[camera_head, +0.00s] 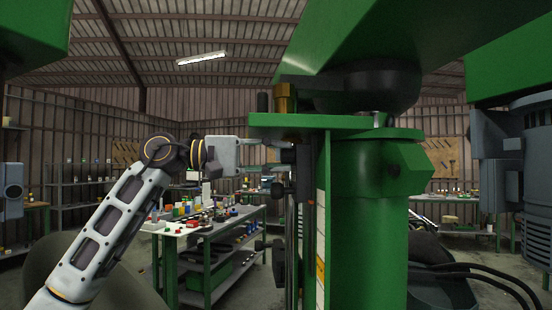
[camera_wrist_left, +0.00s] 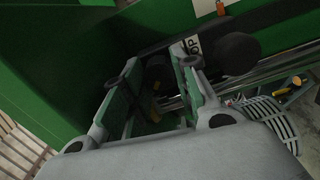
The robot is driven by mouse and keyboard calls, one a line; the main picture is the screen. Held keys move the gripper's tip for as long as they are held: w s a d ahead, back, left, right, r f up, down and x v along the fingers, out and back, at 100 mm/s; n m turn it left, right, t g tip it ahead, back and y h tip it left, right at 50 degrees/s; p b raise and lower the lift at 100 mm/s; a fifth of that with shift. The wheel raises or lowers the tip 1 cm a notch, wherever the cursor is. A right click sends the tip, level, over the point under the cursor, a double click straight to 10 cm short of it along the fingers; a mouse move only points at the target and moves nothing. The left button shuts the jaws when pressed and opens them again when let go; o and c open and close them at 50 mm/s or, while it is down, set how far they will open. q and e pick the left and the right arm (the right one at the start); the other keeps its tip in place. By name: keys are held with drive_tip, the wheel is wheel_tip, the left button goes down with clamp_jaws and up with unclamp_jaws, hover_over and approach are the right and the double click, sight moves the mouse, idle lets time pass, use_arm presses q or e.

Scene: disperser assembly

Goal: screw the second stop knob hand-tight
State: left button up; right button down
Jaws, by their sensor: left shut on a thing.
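My left gripper (camera_head: 272,148) reaches in from the left to the side of the green disperser column (camera_head: 365,235). Its fingers are at a dark knob just under the green top plate. In the left wrist view, my left gripper (camera_wrist_left: 160,75) has its two fingers on either side of a black stop knob (camera_wrist_left: 157,70), partly hidden between them. The gripper is shut on this knob. Another black knob (camera_wrist_left: 236,53) is just right of the fingers, apart from them. In the head view, black knobs (camera_head: 277,192) show lower on the column's left side. My right gripper is not in view.
A workbench (camera_head: 180,228) with many small parts stands behind my left arm. Vertical rods (camera_head: 290,225) run close beside the column. The green head (camera_head: 400,45) overhangs above. A grey motor (camera_head: 530,160) hangs at the right, with black cables (camera_head: 480,275) below.

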use_arm(q)
drive_tip(key=shift+m, duration=0.5)
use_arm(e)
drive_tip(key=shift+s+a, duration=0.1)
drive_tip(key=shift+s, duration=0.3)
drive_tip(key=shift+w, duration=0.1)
use_arm(q)
drive_tip(key=o, duration=0.8)
drive_tip(key=shift+o, duration=1)
drive_tip(key=shift+r, duration=0.1)
drive_tip(key=shift+a, duration=0.15)
drive_tip(key=a, duration=0.7)
drive_tip(key=shift+s+a, duration=0.4)
drive_tip(key=shift+s, duration=0.05)
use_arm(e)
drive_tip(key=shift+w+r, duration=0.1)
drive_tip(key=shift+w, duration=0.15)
